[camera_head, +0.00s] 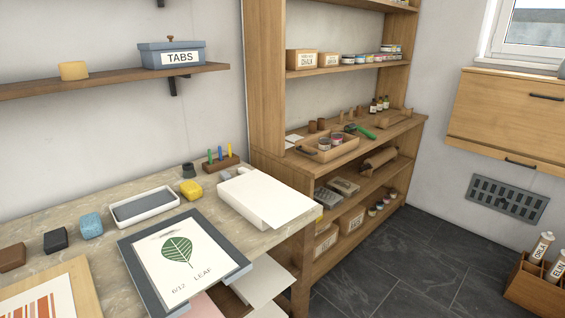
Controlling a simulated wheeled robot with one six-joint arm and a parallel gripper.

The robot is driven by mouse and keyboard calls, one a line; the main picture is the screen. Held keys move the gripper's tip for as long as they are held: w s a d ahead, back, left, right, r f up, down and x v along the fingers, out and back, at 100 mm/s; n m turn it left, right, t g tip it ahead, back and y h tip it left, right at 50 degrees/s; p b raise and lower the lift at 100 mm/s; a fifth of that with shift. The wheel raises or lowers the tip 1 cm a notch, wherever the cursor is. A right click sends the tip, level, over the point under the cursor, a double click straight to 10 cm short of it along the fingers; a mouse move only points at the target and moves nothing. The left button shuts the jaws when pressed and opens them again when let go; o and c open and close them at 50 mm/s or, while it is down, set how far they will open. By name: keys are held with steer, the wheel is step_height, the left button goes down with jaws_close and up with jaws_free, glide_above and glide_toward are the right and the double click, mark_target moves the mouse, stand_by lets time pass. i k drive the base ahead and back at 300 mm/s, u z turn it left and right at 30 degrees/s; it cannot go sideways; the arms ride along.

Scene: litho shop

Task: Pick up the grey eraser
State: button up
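No gripper of mine shows in this view. A small light grey block (224,175), which may be the grey eraser, lies on the worktable beside the back left of the white paper stack (265,199). Its lower part is close to the stack, and I cannot tell whether they touch. A small dark grey piece (188,170) stands further back, behind a yellow block (191,189). A dark, nearly black block (56,240) sits at the left between a brown block (11,257) and a blue block (91,226).
A white tray with a grey pad (171,197) and a framed leaf print (128,252) take up the table's middle and front. A wooden holder with coloured sticks (222,164) stands at the back. A wall shelf (110,82) hangs above. Dark floor (400,265) is open at right.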

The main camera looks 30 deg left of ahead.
mark_target(224, 175)
steer(key=z, duration=0.05)
steer(key=i, duration=1.25)
steer(key=u, duration=0.75)
steer(key=i, duration=0.8)
steer(key=u, duration=1.3)
steer(key=i, duration=0.45)
steer(key=u, duration=0.3)
